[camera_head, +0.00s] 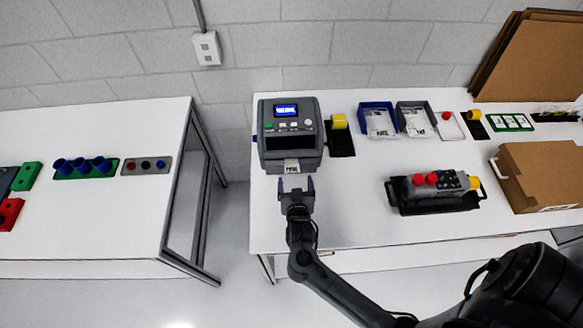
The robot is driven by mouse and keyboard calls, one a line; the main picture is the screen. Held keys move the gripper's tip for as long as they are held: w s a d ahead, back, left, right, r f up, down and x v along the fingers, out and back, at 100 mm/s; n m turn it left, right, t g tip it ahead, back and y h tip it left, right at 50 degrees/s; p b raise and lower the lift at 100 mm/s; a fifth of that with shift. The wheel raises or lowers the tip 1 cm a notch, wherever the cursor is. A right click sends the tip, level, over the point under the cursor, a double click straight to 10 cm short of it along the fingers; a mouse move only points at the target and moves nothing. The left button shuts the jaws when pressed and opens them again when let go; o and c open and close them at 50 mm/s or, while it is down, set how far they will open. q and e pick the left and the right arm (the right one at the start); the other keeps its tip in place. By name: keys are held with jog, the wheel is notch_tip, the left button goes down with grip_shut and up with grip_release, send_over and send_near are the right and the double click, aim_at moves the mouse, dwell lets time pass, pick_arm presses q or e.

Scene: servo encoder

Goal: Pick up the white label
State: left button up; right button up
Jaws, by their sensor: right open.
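A small white label (291,166) sticks out of the front slot of the grey label printer (302,146), which stands on the right-hand table. The label has dark print on it. My right gripper (296,184) is open just in front of the printer, with its fingertips pointing at the label. A small gap shows between the fingers and the label, and nothing is seen between the fingers. My left gripper is not in view.
Right of the printer are a yellow roll (339,121), a blue bin (378,120) and a grey bin (415,118). A black tray (404,206) holds a device with red buttons. A cardboard box (540,175) stands at right. The table front between printer and tray is clear.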

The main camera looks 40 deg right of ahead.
aim_at(292, 169)
jog(key=shift+w+a+p+x, duration=0.1)
jog(key=shift+a+p+x, duration=0.05)
jog(key=shift+x, duration=1.4)
jog(key=shift+w+a+p+x, duration=0.1)
jog(key=shift+p+x, duration=0.05)
jog(key=shift+x, duration=1.35)
jog(key=c, duration=1.1)
